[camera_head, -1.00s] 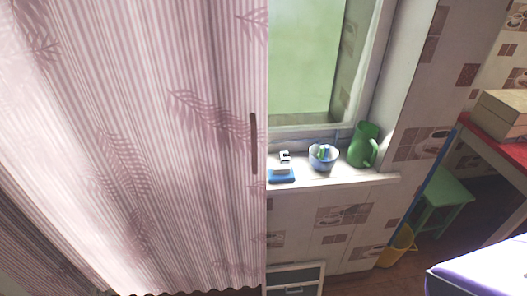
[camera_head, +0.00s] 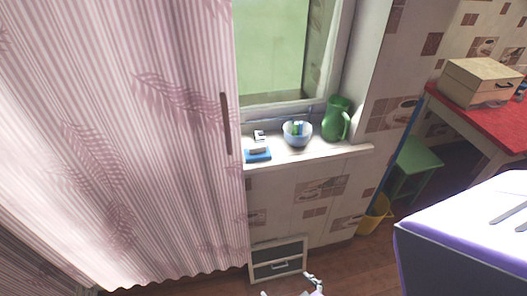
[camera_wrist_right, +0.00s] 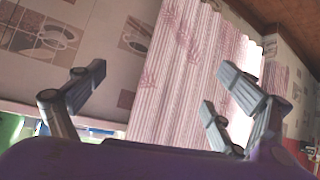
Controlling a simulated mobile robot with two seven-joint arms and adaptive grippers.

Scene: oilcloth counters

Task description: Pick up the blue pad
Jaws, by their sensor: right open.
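The blue pad (camera_head: 257,155) lies on the white windowsill in the head view, near its left end beside the pink curtain. A small white and dark object (camera_head: 259,142) stands on or just behind it; I cannot tell which. A grey piece of a gripper (camera_head: 312,284) shows at the bottom edge of the head view, well below the sill; I cannot tell which arm it belongs to. In the right wrist view my right gripper (camera_wrist_right: 160,85) is open with nothing between its fingers. The pad is not seen there.
A blue-white bowl (camera_head: 297,134) and a green jug (camera_head: 337,120) stand on the sill (camera_head: 330,155) right of the pad. The pink curtain (camera_head: 130,150) fills the left. A white and purple surface (camera_head: 460,240) takes up the lower right. A green stool (camera_head: 412,160) stands behind.

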